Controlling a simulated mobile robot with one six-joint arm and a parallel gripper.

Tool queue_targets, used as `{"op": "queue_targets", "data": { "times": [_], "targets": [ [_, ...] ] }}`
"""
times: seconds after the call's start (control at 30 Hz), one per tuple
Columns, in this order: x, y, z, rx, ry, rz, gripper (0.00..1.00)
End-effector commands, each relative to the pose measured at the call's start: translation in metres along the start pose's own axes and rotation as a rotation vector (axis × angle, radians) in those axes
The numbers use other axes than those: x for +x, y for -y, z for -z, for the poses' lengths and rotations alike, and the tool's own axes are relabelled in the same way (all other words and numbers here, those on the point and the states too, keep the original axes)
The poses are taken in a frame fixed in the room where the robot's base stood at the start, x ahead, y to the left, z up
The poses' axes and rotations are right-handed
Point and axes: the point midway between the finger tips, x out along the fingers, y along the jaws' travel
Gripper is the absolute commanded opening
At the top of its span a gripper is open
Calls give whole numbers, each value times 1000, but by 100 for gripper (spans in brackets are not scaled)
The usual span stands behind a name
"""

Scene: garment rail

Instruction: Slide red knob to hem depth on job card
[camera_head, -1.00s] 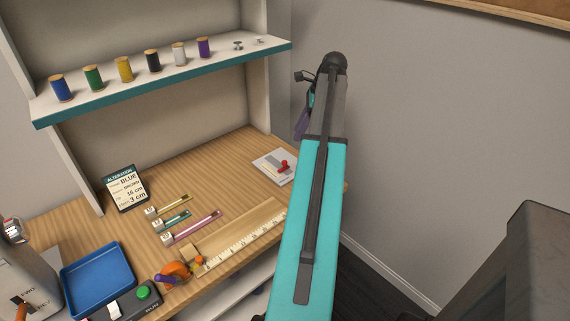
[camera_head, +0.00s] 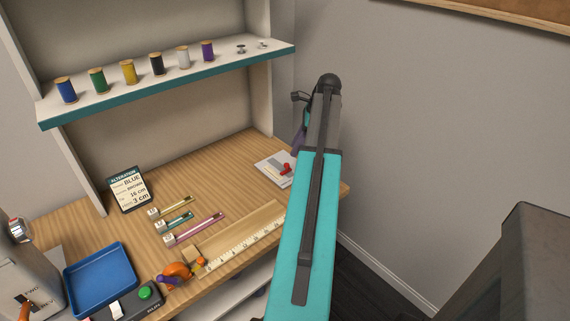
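The red knob (camera_head: 285,169) sits on a pale plate with a grey part (camera_head: 270,167) at the right end of the wooden bench. The job card (camera_head: 129,189) stands upright at the back left. It is headed ALTERATION and reads BLUE, 16 cm and 3 cm; other words are too small to be sure of. I cannot tell any contact with the knob.
A ruler strip (camera_head: 241,239) lies along the bench front, with an orange item (camera_head: 175,272) at its left end. Several coloured slim tools (camera_head: 195,229) lie behind it. A blue tray (camera_head: 101,277) is at left. A shelf of spools (camera_head: 157,64) overhangs the back.

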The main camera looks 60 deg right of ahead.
Motion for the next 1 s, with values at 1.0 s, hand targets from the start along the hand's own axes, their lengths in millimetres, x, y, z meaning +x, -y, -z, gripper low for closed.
{"op": "queue_targets", "data": {
  "times": [1.0],
  "targets": [
    [78, 0, 2, 2, 0, 1, 35]
  ]
}}
